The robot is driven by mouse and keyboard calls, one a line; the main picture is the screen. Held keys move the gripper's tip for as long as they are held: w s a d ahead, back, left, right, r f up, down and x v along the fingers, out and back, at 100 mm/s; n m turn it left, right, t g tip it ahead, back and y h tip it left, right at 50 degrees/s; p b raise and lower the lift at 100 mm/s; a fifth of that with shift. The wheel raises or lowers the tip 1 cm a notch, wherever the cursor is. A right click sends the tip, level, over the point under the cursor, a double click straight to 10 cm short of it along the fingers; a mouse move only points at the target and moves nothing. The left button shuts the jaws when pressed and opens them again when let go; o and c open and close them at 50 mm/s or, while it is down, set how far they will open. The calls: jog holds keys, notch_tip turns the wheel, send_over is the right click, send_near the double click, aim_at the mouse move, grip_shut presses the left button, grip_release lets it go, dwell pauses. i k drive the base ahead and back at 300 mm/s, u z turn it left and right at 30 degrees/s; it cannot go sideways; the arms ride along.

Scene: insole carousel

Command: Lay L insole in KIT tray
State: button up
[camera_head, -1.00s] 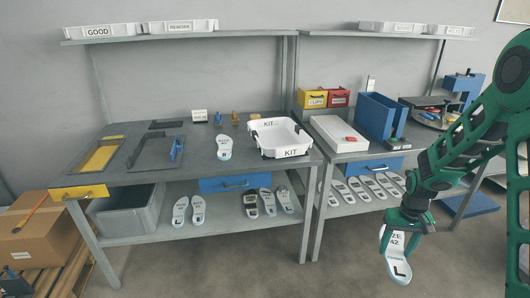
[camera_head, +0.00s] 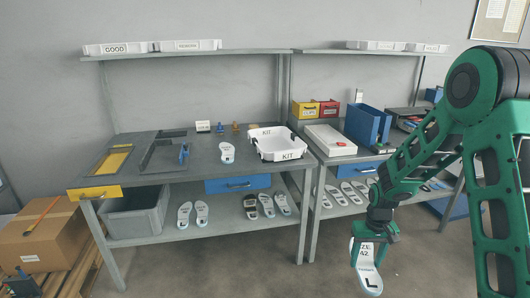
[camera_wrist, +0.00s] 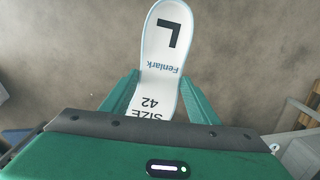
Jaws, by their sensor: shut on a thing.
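My gripper (camera_head: 372,236) is shut on the white L insole (camera_head: 368,277), which hangs toe-down in front of the right bench, over the floor. In the wrist view the insole (camera_wrist: 166,45) shows "L", "Fenlark" and "SIZE 42", and its near end is between my green fingers. The KIT tray (camera_head: 280,155) is a white open tray with dark corner clips at the right end of the left bench top. Its floor looks empty in the head view. My gripper is right of the tray and nearer the camera, well apart from it.
Another insole (camera_head: 227,153) lies on the bench left of the tray. Several insoles lie on the lower shelves. A white box (camera_head: 330,139), a blue bin (camera_head: 367,124), and yellow (camera_head: 305,110) and red (camera_head: 328,108) bins stand right of the tray. Floor before the benches is clear.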

aim_at(273, 147)
jog(key=u, duration=0.05)
jog(key=i, duration=1)
